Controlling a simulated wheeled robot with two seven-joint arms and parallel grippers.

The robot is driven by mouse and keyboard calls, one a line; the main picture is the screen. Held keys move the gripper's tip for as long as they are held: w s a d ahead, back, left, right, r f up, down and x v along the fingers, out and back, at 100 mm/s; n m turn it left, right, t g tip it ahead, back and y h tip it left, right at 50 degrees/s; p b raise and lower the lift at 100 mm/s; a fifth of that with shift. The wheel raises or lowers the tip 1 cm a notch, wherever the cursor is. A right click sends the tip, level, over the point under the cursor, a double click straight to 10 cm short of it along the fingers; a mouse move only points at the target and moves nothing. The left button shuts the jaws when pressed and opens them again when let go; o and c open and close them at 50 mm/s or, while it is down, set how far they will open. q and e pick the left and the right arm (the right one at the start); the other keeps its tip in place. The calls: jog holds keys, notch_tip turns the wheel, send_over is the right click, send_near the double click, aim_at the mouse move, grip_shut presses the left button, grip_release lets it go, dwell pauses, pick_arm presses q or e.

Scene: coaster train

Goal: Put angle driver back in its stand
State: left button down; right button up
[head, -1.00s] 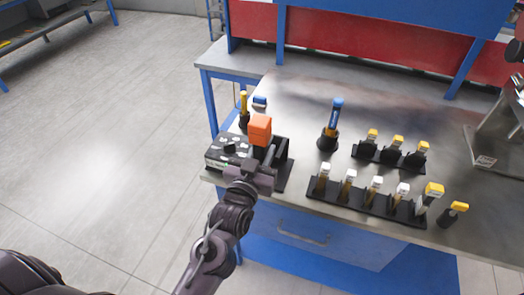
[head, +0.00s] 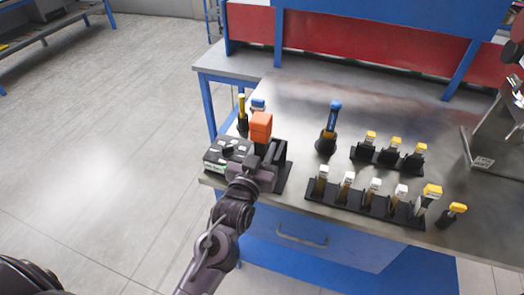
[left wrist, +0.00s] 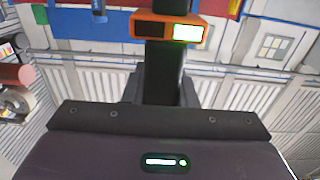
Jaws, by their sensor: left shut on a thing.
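My left gripper (head: 262,165) is shut on the angle driver (head: 261,126), whose orange block-shaped head stands up above the fingers. In the left wrist view the driver shows as a black upright body with an orange collar (left wrist: 168,28) and a lit panel. The black stand (head: 284,176) is at the bench's near left corner, right beside and partly behind the gripper. The gripper hides part of the stand, so I cannot tell whether the driver's lower end touches it. My right gripper is not in view.
A dark case (head: 222,160) sits left of the gripper. A blue-handled tool (head: 333,118) stands in a black holder to the right. Black racks (head: 365,205) hold several yellow- and white-topped tools. The bench's middle (head: 300,110) is clear.

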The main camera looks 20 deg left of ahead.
pick_arm(q)
jog(key=w, duration=0.8)
jog(key=shift+w+d+r, duration=0.15)
jog(key=shift+r, duration=0.15)
dwell(2.8)
jog(key=shift+f+b, duration=0.7)
jog(key=shift+f, duration=0.2)
dwell(1.2)
jog(key=c, duration=1.1)
grip_release()
jog(key=shift+f, duration=0.15)
